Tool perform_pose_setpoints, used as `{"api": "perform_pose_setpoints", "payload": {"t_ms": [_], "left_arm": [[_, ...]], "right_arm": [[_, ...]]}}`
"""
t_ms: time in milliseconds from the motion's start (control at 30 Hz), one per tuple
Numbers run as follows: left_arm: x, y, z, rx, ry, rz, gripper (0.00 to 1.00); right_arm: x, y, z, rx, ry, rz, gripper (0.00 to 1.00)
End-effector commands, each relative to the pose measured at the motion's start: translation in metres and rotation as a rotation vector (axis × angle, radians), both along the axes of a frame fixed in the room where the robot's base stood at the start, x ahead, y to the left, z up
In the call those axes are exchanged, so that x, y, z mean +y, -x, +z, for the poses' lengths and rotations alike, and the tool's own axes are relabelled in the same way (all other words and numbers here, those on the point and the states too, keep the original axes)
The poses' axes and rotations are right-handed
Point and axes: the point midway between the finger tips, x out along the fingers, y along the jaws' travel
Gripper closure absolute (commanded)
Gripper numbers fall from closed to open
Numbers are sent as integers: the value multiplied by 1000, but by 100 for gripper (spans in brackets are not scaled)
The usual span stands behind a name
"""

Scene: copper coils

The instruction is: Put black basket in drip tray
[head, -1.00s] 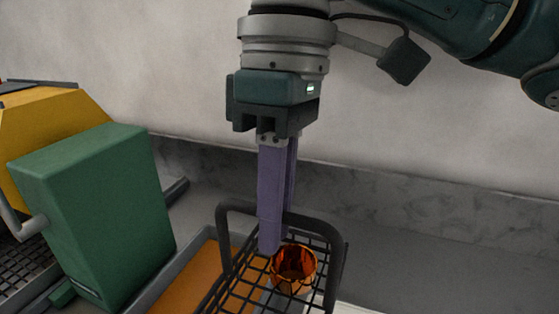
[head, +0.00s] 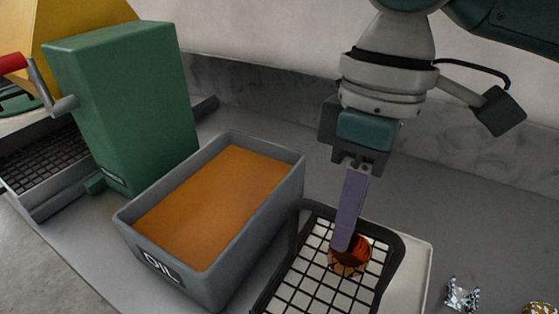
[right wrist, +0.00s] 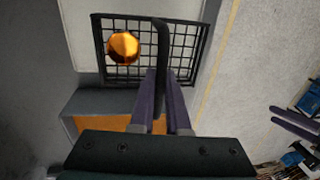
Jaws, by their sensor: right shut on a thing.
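The black wire basket (head: 398,250) hangs from my right gripper (head: 345,245), whose purple fingers are shut on its handle. In the right wrist view the handle (right wrist: 161,45) runs between the fingers. An orange-brown copper piece (head: 350,258) sits in the basket; it also shows in the right wrist view (right wrist: 124,47). The basket is over a flat cream-white tray (head: 418,265), probably the drip tray, mostly hidden beneath it. I cannot tell whether they touch. Two purple bars (right wrist: 296,122) at the right of the right wrist view look like my left gripper; its opening is unclear.
A grey bin marked OIL (head: 228,275), filled with orange liquid, stands just left of the basket. A green machine (head: 125,110) and a grated tray (head: 45,165) stand further left. Small silver (head: 462,294) and gold (head: 540,308) crumpled pieces lie at right.

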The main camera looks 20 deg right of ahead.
Motion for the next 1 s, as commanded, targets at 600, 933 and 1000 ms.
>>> {"api": "perform_pose_setpoints", "payload": {"t_ms": [600,933,1000], "left_arm": [[3,0,-7,-1,-11,-7,50],[3,0,-7,0,-11,-7,50],[3,0,-7,1,-10,-7,50]], "right_arm": [[0,0,-49,-2,-1,1,100],[0,0,-52,-1,0,0,67],[0,0,-52,-1,0,0,59]]}}
